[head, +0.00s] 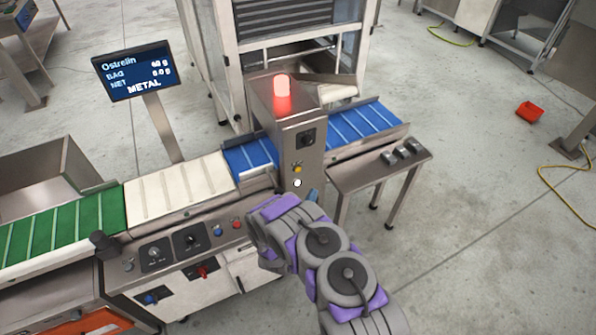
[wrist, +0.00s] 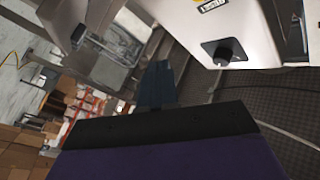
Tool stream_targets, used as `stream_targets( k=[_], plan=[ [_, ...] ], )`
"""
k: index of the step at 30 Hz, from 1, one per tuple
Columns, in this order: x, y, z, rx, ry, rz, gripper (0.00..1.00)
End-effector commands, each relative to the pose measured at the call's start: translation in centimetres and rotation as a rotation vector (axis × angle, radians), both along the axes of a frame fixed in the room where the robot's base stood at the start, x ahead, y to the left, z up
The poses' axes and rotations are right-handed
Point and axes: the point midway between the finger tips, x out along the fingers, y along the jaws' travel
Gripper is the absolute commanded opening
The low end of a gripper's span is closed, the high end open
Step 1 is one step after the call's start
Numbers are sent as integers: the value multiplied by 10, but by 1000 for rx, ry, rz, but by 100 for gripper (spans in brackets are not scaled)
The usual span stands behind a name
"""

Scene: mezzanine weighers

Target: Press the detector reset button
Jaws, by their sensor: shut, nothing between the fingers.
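The metal detector (head: 283,125) is a steel housing over the belt line, with a lit red lamp (head: 282,88) on top. Its near face carries a black rotary switch (head: 308,137), a small yellow button (head: 297,169) and a white round button (head: 297,183) below it. Which one is the reset button I cannot read. My gripper (head: 313,195) is shut and empty, just right of and below the white button; contact cannot be made out. The wrist view shows the shut fingers (wrist: 156,85) and a pale housing with a black knob (wrist: 225,52); no small button is distinguishable there.
A display (head: 136,71) reading METAL stands on a post at the left. A control panel with blue and red buttons (head: 236,225) lies left of my arm. A side table (head: 385,165) stands at the right.

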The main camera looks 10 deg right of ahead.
Motion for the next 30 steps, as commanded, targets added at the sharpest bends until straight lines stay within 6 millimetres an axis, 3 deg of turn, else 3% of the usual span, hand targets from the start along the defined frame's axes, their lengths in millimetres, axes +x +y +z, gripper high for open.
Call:
stream_targets(
  k=[10,21,30],
  plan=[
    [10,2,-3,1,-2,-1,0],
    [55,17,-4,2,-6,0,0],
    [79,25,-1,2,1,0,0]
  ],
)
